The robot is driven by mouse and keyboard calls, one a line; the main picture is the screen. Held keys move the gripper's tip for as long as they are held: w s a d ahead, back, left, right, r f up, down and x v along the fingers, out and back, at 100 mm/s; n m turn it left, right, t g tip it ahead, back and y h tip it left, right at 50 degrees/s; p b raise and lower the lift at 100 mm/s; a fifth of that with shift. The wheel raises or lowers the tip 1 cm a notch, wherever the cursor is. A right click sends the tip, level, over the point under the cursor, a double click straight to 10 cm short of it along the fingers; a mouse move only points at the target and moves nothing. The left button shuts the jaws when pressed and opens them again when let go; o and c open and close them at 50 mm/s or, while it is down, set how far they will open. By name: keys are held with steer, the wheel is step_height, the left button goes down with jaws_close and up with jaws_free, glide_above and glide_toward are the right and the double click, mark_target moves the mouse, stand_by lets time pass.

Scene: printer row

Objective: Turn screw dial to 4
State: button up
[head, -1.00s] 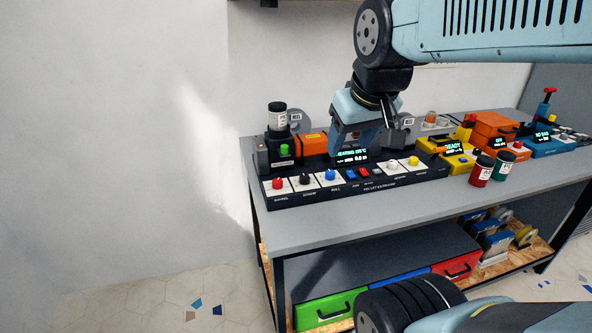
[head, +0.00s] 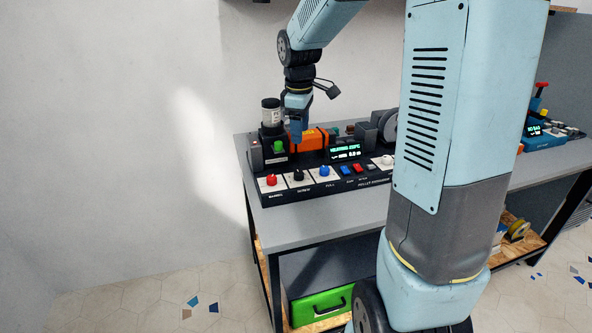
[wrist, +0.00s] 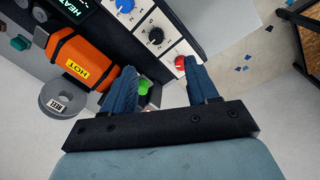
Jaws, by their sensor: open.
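The black dial (head: 298,175), whose small label I cannot read clearly, sits on a white plate on the pellet extruder's front panel. It is between a red dial (head: 271,181) and a blue dial (head: 324,172). In the wrist view the black dial (wrist: 156,36) shows beyond my fingertips, with number marks around it; its exact setting is too small to read. My gripper (head: 297,138) is above and behind the dials, near the left end of the extruder. In the wrist view my gripper (wrist: 160,72) is open and empty, with a green knob (wrist: 144,87) visible between the fingers.
An orange heater block (wrist: 80,62) marked HOT lies beside the fingers. A white-labelled jar (head: 271,113) stands on the extruder's left end. The display (head: 345,151) is lit and shows heating. Free grey table top (head: 310,211) lies in front of the panel.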

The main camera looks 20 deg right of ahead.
mark_target(298, 172)
steer(key=shift+n, duration=0.4)
steer(key=w+f, duration=0.1)
steer(key=f, duration=0.9)
steer(key=w+f, duration=0.1)
steer(key=f, duration=0.4)
steer(key=shift+w+d+f, duration=0.2)
steer(key=shift+w+d, duration=0.1)
steer(key=c, duration=1)
